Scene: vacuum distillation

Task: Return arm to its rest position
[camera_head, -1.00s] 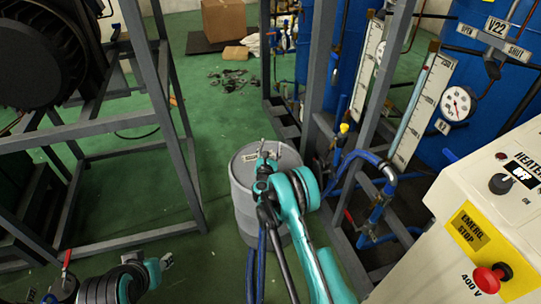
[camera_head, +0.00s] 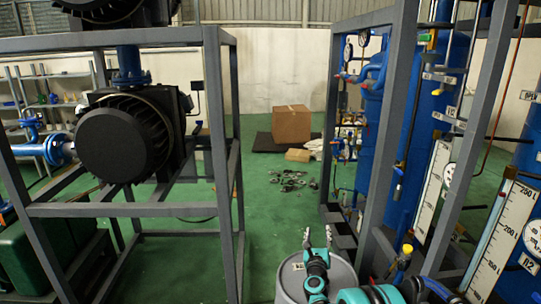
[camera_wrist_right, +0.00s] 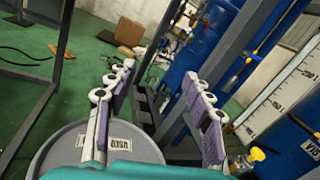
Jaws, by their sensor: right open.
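My right arm, teal and grey, comes in at the bottom of the head view. Its gripper (camera_head: 318,236) is over the grey drum (camera_head: 345,279), pointing away from me. In the right wrist view the two grey-and-purple fingers of the right gripper (camera_wrist_right: 158,72) stand wide apart with nothing between them. The drum's grey lid (camera_wrist_right: 62,150), with a label, lies below and to the left of the fingers there. I cannot tell the exact gap between gripper and lid. My left gripper is not in view.
A steel frame (camera_head: 228,150) with a black motor (camera_head: 126,140) stands left. Another frame (camera_head: 386,140) with blue tanks (camera_head: 425,120), valves and gauges stands close on the right. Green floor (camera_head: 270,215) is open between them, with a cardboard box (camera_head: 291,125) and scattered debris farther back.

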